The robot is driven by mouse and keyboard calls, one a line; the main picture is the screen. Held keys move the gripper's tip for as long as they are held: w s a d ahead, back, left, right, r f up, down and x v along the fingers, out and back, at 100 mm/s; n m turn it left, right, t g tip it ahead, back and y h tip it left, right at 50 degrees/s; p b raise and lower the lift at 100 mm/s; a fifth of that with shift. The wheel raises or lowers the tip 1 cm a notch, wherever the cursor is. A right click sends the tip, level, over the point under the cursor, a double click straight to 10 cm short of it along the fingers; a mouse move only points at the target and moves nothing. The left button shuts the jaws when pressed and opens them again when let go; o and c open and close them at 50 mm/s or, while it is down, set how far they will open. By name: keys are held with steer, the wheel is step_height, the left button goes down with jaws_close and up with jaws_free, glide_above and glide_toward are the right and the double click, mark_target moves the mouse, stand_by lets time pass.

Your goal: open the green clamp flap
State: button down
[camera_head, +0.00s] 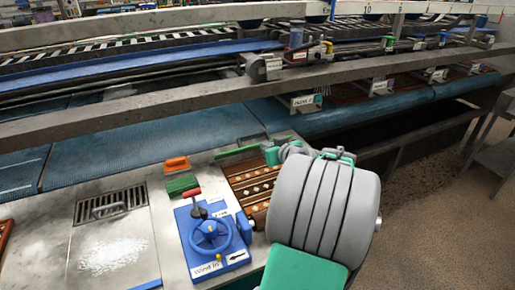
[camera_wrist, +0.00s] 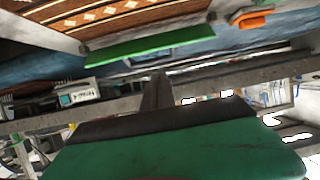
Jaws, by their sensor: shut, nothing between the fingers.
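The green clamp flap (camera_head: 238,151) is a long, narrow green strip at the far edge of the patterned brown rug (camera_head: 248,185) in the head view. In the wrist view the flap (camera_wrist: 150,49) runs across the upper middle, along the rug's edge. I cannot tell its exact tilt. My gripper (camera_wrist: 157,92) shows in the wrist view as a dark, shut finger pair above its green body. It is empty and appears apart from the flap.
A blue box with a handwheel (camera_head: 211,237) and a red-knobbed lever (camera_head: 194,203) stands left of my arm. A grey metal beam (camera_head: 150,113) crosses behind, above a blue belt (camera_head: 120,140).

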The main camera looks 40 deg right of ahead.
steer(key=d, duration=0.2)
steer(key=p, duration=0.3)
glide_toward(253, 135)
steer(key=shift+h, duration=0.3)
steer(key=x, duration=0.7)
steer(key=shift+a+f, duration=0.1)
